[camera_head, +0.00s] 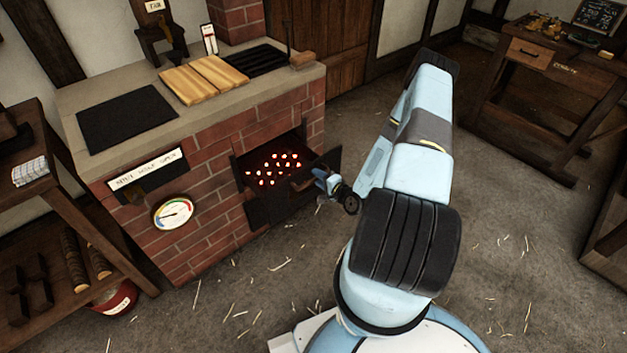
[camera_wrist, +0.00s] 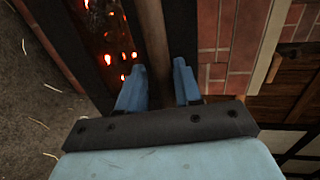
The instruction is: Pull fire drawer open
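The fire drawer (camera_head: 268,210) stands out from the front of the brick hearth, and a bed of glowing embers (camera_head: 275,168) shows inside it. Its dark front carries a brown bar handle (camera_head: 301,184). My gripper (camera_head: 324,183) is at this handle, on the outer side of the drawer front. In the wrist view the bar handle (camera_wrist: 152,40) runs between my two blue fingers (camera_wrist: 158,75), which close in on both sides of it. Embers (camera_wrist: 122,57) glow to the left of the bar there. The exact finger contact is hard to see.
The brick hearth (camera_head: 215,185) has a round gauge (camera_head: 173,213) and wooden boards (camera_head: 203,79) on top. A shelf (camera_head: 60,210) and a red bucket (camera_head: 115,299) stand at the left. A wooden workbench (camera_head: 535,85) is at the back right. The straw-strewn floor (camera_head: 510,240) between is clear.

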